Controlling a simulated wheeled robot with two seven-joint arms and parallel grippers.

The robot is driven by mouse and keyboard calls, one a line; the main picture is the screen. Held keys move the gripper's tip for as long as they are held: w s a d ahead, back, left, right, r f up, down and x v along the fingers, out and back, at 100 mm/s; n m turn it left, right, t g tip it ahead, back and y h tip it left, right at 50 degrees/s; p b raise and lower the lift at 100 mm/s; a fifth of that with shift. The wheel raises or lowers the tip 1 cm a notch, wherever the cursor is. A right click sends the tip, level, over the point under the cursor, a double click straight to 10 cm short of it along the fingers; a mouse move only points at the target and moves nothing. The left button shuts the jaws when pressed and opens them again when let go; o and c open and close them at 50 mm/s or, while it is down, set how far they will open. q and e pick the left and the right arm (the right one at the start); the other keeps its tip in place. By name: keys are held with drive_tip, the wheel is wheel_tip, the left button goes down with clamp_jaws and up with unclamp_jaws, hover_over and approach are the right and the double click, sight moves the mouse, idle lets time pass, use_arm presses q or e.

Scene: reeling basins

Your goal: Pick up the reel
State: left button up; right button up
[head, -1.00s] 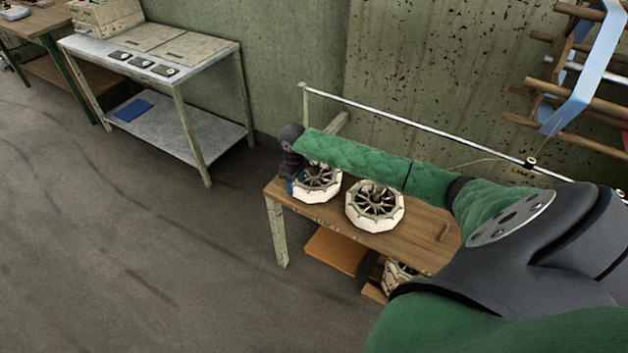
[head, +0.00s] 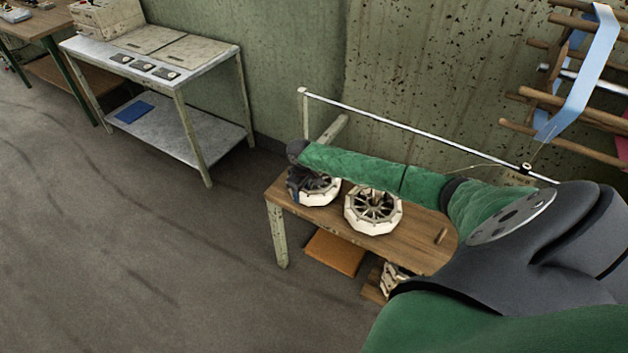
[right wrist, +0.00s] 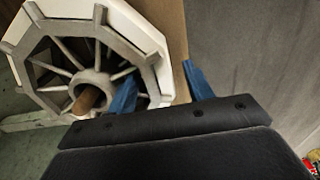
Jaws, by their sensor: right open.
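Two white reels with grey spokes stand on the small wooden table (head: 405,245). The left reel (head: 316,196) is partly covered by my right gripper (head: 294,193) at its left edge; the other reel (head: 373,211) is to its right. In the right wrist view, the left reel (right wrist: 62,45) shows a wooden peg (right wrist: 88,98) in its hub. My right gripper (right wrist: 160,84) is open, its blue fingers on either side of the reel's rim, one over the spokes and one outside. I cannot tell whether they touch. My left gripper is out of view.
Another reel (head: 394,280) sits under the table, near an orange-brown board (head: 335,251). A metal rail (head: 415,131) runs behind the table. A wooden frame with a blue band (head: 585,80) stands at the upper right. A grey workbench (head: 150,50) is at the left. The floor in front is clear.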

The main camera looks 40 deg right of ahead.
drive_tip(key=shift+f, duration=0.5)
clamp_jaws()
drive_tip(key=shift+r, duration=0.1)
